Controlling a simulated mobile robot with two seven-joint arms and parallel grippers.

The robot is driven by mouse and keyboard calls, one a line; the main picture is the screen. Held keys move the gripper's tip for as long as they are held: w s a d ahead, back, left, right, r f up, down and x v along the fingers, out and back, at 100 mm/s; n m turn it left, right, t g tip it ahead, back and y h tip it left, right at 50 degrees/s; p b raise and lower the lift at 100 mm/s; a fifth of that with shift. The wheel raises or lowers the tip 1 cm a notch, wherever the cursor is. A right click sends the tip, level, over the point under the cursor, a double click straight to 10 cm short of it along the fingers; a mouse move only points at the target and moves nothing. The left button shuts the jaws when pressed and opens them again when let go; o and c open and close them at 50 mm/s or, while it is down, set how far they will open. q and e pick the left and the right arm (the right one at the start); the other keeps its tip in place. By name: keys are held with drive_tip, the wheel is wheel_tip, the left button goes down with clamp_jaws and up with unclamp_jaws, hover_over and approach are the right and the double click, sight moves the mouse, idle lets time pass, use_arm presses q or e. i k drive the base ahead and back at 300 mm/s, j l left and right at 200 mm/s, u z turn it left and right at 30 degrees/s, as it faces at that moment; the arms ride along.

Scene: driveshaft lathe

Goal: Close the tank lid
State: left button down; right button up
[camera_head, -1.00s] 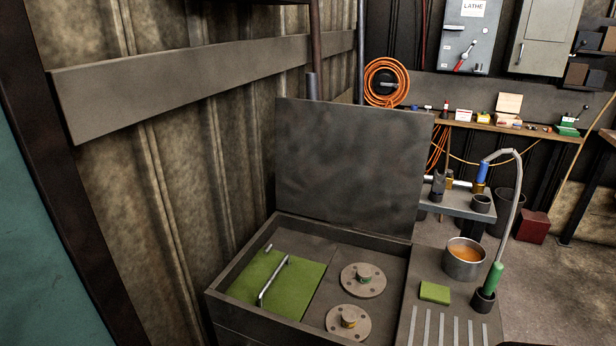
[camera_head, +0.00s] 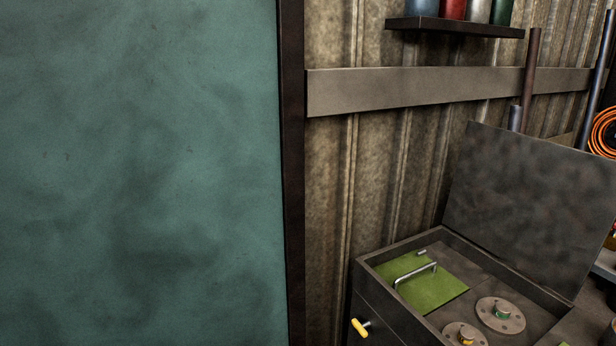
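The tank (camera_head: 362,285) is a dark grey open-topped box at the lower right of the head view. Its lid (camera_head: 530,205) is a large dark mottled plate that stands raised at the tank's back edge, leaning slightly back. Inside lie a green panel (camera_head: 440,290) with a metal bar handle (camera_head: 415,273) and two round flanges, one with a green ring (camera_head: 501,315) and one with a yellow ring (camera_head: 465,337). A yellow-handled knob or valve (camera_head: 360,327) shows on the tank's front left side. Neither of my grippers is in view.
A large teal panel (camera_head: 140,170) with a dark frame post (camera_head: 292,170) fills the left side. A corrugated wall with a grey rail (camera_head: 430,90) runs behind the tank. A shelf (camera_head: 455,27) with several coloured containers hangs above. Orange hose (camera_head: 604,132) shows at the right edge.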

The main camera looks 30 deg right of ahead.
sight(545, 209)
drive_tip(key=k+u, duration=1.15)
drive_tip(key=u, duration=0.15)
drive_tip(key=k+u, duration=0.4)
drive_tip(key=k+l+u, duration=0.15)
drive_tip(key=k+u, duration=0.5)
drive_tip(key=u, duration=0.2)
drive_tip(key=k+l+u, duration=0.15)
drive_tip(key=k+u, duration=0.3)
drive_tip(key=k, duration=0.4)
drive_tip(key=k+u, duration=0.15)
drive_tip(key=k, duration=0.7)
drive_tip(key=k+z, duration=0.1)
drive_tip(key=k, duration=0.8)
drive_tip(key=k+z, duration=0.1)
drive_tip(key=z, duration=0.4)
drive_tip(key=l+z, duration=0.1)
drive_tip(key=z, duration=0.4)
drive_tip(key=k+l+z, duration=0.1)
drive_tip(key=z, duration=0.4)
drive_tip(key=l+z, duration=0.15)
drive_tip(key=z, duration=0.35)
drive_tip(key=l+z, duration=0.15)
drive_tip(key=z, duration=0.35)
